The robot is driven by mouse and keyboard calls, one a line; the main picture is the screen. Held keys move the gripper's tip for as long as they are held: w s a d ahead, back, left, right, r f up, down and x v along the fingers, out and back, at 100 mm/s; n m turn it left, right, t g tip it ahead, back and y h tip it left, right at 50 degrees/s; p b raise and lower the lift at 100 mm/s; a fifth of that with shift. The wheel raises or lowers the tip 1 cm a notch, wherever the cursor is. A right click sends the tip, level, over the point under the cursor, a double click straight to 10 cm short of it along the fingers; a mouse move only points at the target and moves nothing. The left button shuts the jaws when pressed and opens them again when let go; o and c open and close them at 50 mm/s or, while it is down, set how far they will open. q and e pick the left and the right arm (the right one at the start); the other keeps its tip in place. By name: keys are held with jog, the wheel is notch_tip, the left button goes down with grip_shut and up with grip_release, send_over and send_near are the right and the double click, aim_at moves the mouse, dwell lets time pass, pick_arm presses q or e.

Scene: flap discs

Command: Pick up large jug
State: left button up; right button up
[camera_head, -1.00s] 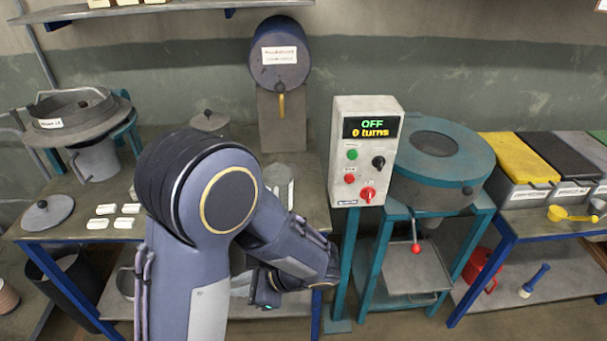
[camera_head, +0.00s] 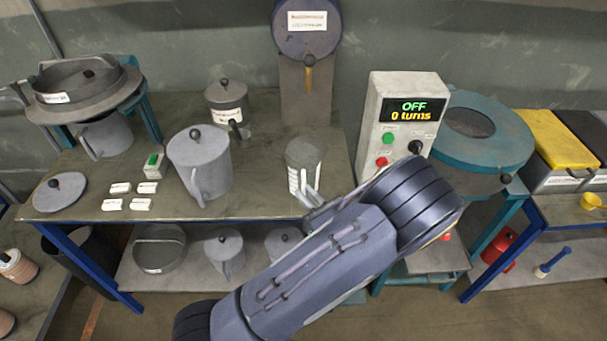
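A large grey lidded jug (camera_head: 205,172) with a black lid knob and a front handle stands upright on the left workbench (camera_head: 255,200). My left arm crosses the lower middle of the head view. Thin grey parts that look like my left gripper (camera_head: 314,204) show above the forearm, just below the smaller vessel and right of the large jug. The arm hides the rest, so its opening and any contact with the vessel are unclear. My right gripper is not in view.
A labelled lidded canister (camera_head: 228,106) stands behind the large jug. White blocks (camera_head: 128,196), a green-and-white item (camera_head: 153,164) and a round lid (camera_head: 60,192) lie to its left. The control box (camera_head: 398,125) reads OFF, 0 turns. Smaller jugs (camera_head: 225,252) sit on the lower shelf.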

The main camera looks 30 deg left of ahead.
pick_arm(q)
jog(key=shift+w+a, duration=0.25)
jog(key=shift+a, duration=0.35)
grip_shut()
